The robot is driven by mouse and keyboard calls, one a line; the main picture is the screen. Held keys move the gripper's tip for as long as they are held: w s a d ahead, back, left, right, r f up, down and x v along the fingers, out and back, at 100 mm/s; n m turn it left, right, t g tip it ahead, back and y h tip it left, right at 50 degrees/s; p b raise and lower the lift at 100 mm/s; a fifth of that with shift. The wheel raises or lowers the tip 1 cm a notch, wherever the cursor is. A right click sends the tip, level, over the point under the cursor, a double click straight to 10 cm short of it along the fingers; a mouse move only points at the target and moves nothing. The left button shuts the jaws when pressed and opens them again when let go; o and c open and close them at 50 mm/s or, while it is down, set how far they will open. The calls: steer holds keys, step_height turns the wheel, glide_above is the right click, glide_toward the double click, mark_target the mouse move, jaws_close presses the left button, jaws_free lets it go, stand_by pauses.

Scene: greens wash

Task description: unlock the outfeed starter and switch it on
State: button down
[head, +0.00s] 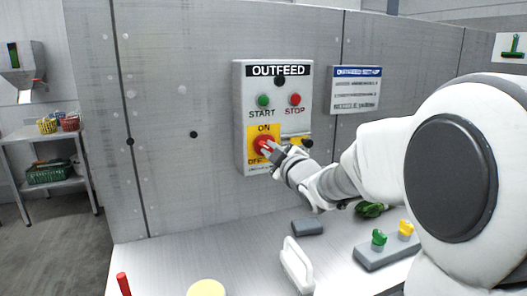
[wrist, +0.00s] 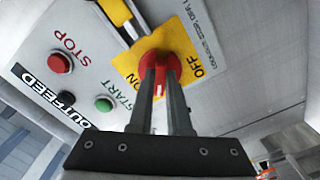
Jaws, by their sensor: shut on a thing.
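The grey OUTFEED starter box (head: 243,110) is on the wall. It has a green START button (head: 263,100), a red STOP button (head: 295,99) and a yellow ON/OFF plate (wrist: 185,38) with a red rotary knob (wrist: 172,65). My gripper (wrist: 160,75) is shut on the knob's grip, one finger on each side. A white mark shows on the knob between the fingers, but I cannot tell its exact setting. A yellow and black part (head: 307,143) sits right of the knob; it is partly cut off in the wrist view (wrist: 116,12).
A notice (head: 355,90) hangs right of the box. On the bench (head: 160,262) stand a white handle-shaped thing (head: 296,265), a dark grey block (head: 307,228), and a grey holder (head: 372,258) with green (head: 379,238) and yellow (head: 406,229) pieces. A red stick (head: 123,284) stands front left.

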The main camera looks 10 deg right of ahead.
steer(key=m+p, duration=0.1)
steer(key=m, duration=0.4)
steer(key=shift+r+m, duration=0.15)
steer(key=shift+m, duration=0.15)
steer(key=m+p, duration=0.1)
steer(key=m, duration=0.3)
steer(key=shift+m, duration=0.3)
steer(key=c, duration=0.9)
jaws_free()
steer(key=shift+o, duration=0.2)
steer(key=shift+s, duration=0.1)
